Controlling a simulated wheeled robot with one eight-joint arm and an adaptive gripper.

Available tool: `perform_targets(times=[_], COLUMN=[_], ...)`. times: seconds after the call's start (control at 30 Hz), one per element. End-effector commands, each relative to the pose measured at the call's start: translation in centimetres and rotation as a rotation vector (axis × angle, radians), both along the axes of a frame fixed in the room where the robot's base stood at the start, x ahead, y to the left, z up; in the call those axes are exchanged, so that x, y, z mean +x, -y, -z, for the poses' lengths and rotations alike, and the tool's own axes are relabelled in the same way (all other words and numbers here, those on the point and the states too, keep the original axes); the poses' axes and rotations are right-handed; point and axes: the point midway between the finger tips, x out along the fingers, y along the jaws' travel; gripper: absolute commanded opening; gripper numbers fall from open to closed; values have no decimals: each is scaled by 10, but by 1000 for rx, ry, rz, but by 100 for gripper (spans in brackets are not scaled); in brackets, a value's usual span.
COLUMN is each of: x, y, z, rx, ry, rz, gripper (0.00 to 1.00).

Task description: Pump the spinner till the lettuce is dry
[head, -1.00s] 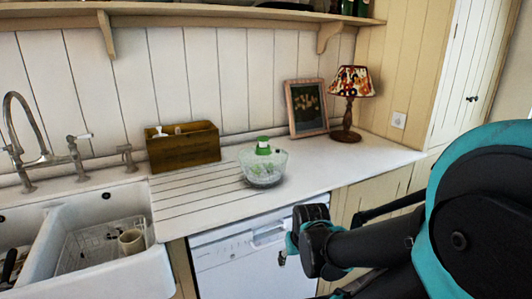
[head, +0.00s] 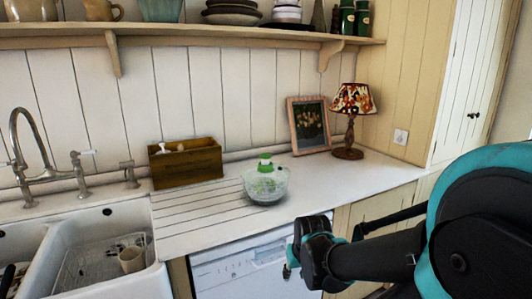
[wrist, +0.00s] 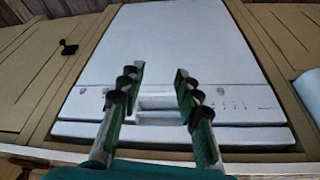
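The salad spinner (head: 265,187) stands upright on the white countertop, a clear bowl with a green pump knob (head: 265,163) on top. Green shows through the bowl wall, but I cannot make out the lettuce clearly. My gripper (head: 290,264) is below and to the right of the spinner, in front of the counter and apart from it. In the wrist view my gripper (wrist: 158,82) has its two fingers spread with nothing between them. The white dishwasher front (wrist: 185,60) fills the view behind them, and the spinner is out of that view.
A wooden box (head: 186,163) stands left of the spinner at the wall. A picture frame (head: 308,126) and a lamp (head: 352,110) stand to the right. The sink (head: 110,225) with a mug (head: 132,258) is at the left. A shelf (head: 200,43) runs above. Counter around the spinner is clear.

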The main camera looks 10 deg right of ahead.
Motion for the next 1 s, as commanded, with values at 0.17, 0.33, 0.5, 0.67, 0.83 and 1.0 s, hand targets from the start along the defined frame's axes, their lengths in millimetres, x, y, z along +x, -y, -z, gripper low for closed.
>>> perform_targets(times=[0.17, 0.33, 0.5, 0.67, 0.83, 1.0], x=[59, 124, 179, 221, 251, 266], y=[-6, -11, -14, -14, -14, -12], z=[-50, -119, -195, -269, -338, -382], rx=[21, 43, 56, 63, 62, 58], ry=[49, 120, 195, 270, 338, 383], rz=[-53, -119, -178, -225, -263, -285], gripper=[8, 0, 0, 0, 0, 0])
